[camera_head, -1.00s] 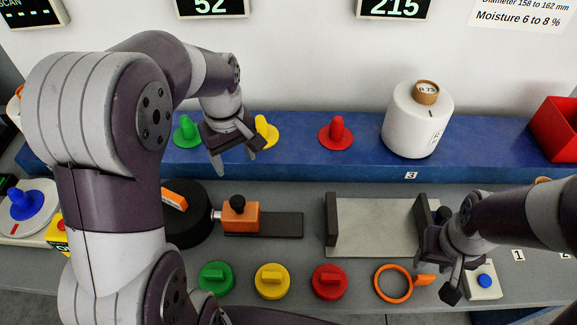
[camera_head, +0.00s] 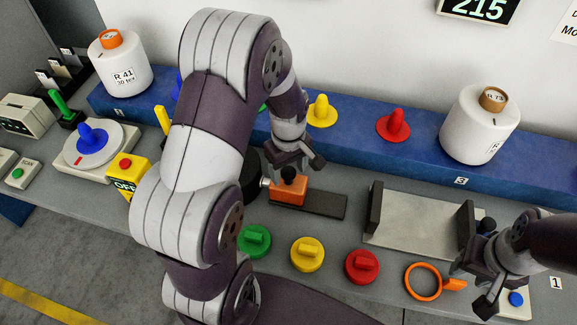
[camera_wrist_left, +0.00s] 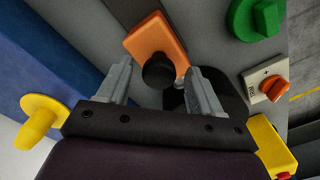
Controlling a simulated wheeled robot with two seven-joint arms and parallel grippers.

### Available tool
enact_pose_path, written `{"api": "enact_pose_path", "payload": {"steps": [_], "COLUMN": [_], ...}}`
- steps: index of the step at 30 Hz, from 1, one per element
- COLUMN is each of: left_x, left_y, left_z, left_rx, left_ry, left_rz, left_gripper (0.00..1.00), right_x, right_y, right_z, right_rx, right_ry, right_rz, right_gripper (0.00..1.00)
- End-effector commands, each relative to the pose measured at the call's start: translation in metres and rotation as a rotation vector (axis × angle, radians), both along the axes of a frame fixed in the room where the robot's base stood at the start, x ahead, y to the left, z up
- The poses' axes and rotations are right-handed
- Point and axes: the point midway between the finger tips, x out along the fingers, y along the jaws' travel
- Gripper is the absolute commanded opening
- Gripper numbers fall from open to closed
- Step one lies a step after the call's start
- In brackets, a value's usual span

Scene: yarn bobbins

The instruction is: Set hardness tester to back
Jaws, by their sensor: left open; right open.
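The likely hardness tester is an orange block (camera_head: 290,194) with a black round knob (camera_head: 288,173), sitting on a dark rail (camera_head: 325,204) at the bench's middle. My left gripper (camera_head: 297,166) is open just above this block. In the left wrist view the orange block (camera_wrist_left: 154,38) lies beyond the open fingers of my left gripper (camera_wrist_left: 158,78), with the black knob (camera_wrist_left: 159,70) between them; contact cannot be told. A black round body at the block's left end is mostly hidden by my left arm. My right gripper (camera_head: 478,286) is open and empty at the lower right.
Green (camera_head: 254,241), yellow (camera_head: 307,254) and red (camera_head: 362,267) knobbed discs lie in front. An orange ring (camera_head: 422,282) is close to my right gripper. A grey cradle (camera_head: 420,222) stands right of the rail. A blue shelf (camera_head: 350,150) with cones and white bobbins runs behind.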

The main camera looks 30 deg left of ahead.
Motion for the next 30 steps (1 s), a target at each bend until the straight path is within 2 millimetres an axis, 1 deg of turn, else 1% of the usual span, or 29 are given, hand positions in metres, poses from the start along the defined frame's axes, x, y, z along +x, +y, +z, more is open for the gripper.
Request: {"api": "enact_pose_path", "payload": {"steps": [3,4,5,6,8,9,10,14,17,21,24,27,30], "left_x": [0.000,0.000,0.000,0.000,0.000,0.000,0.000,0.001,0.005,0.013,0.017,0.019,0.020], "left_y": [0.000,0.000,0.000,0.000,0.000,0.000,0.000,-0.003,-0.018,-0.049,-0.066,-0.075,-0.077], "left_z": [0.000,0.000,0.000,0.000,0.000,0.000,0.000,0.001,0.002,0.002,0.002,0.002,0.001], "left_rx": [0.000,0.000,0.000,0.000,0.000,0.000,0.000,0.000,0.000,-0.001,0.000,-0.001,-0.002], "left_ry": [0.000,0.000,0.000,0.000,0.000,0.000,0.000,0.000,0.001,0.001,0.000,-0.001,-0.003], "left_rz": [0.000,0.000,0.000,0.000,0.000,0.000,0.000,-0.001,-0.004,-0.006,-0.005,-0.002,0.001], "left_gripper": [0.65,0.62,0.52,0.39,0.20,0.07,0.00,0.00,0.00,0.00,0.00,0.00,0.00], "right_x": [0.000,0.000,0.000,0.000,0.000,0.000,0.000,0.000,0.000,0.000,0.000,0.000,0.000], "right_y": [0.000,0.000,0.000,0.000,0.000,0.000,0.000,0.000,0.000,0.000,0.000,0.000,0.000], "right_z": [0.000,0.000,0.000,0.000,0.000,0.000,0.000,0.001,0.004,0.009,0.010,0.011,0.011], "right_rx": [0.000,0.000,0.000,0.000,0.000,0.000,0.000,0.000,0.000,0.000,0.000,0.000,0.000], "right_ry": [0.000,0.000,0.000,0.000,0.000,0.000,0.000,0.000,0.000,0.000,0.000,0.000,0.000], "right_rz": [0.000,0.000,0.000,0.000,0.000,0.000,0.000,0.000,0.000,0.000,0.000,0.000,0.000], "right_gripper": [0.43,0.43,0.43,0.43,0.43,0.43,0.43,0.43,0.43,0.43,0.43,0.43,0.43]}}
